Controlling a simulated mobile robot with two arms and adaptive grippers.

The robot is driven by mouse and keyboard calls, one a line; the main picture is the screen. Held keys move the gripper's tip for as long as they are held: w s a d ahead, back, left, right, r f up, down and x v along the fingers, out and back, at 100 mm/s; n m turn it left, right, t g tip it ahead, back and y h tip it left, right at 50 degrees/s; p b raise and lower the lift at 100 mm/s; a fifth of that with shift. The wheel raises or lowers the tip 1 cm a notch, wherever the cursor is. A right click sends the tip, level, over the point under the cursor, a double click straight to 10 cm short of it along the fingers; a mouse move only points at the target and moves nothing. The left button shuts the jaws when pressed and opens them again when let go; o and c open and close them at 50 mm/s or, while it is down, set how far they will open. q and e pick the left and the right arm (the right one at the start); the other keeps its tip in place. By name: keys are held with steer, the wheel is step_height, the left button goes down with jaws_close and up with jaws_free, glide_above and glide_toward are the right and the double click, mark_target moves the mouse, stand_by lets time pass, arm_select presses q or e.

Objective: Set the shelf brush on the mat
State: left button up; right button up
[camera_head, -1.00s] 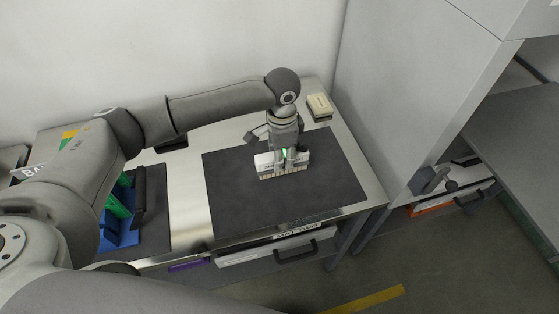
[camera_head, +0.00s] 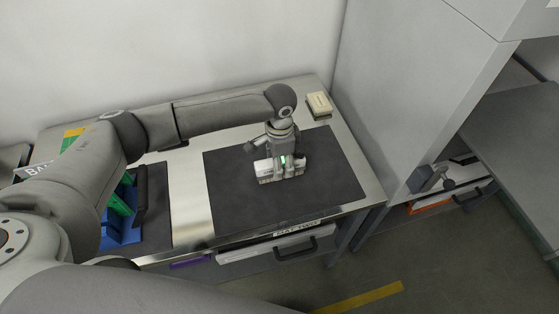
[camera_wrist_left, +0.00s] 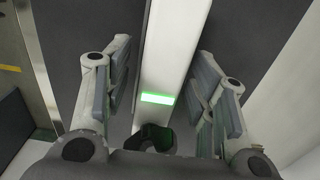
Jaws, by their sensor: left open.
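The shelf brush (camera_head: 263,175), a white bar, is at the middle of the dark mat (camera_head: 232,205) on the metal table and looks to rest on it. My left gripper (camera_head: 281,168) comes down over the brush from above. In the left wrist view the white bar (camera_wrist_left: 166,60) runs between the two open fingers, with gaps at both sides. A bright green patch (camera_wrist_left: 157,98) shows across the bar. The middle of the brush is partly hidden by the gripper in the head view. My right gripper is not in view.
A cream block (camera_head: 319,103) lies at the table's back right corner. A blue bin (camera_head: 122,228) with green things stands on another dark mat at the left. A tall grey cabinet (camera_head: 405,90) rises just right of the table. The mat is clear around the brush.

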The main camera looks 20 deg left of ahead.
arm_select(q)
steer(key=shift+r, duration=0.25)
step_height(320, 180, up, 12)
steer(key=b, duration=0.1)
steer(key=shift+b, duration=0.35)
steer(key=shift+f, duration=0.15)
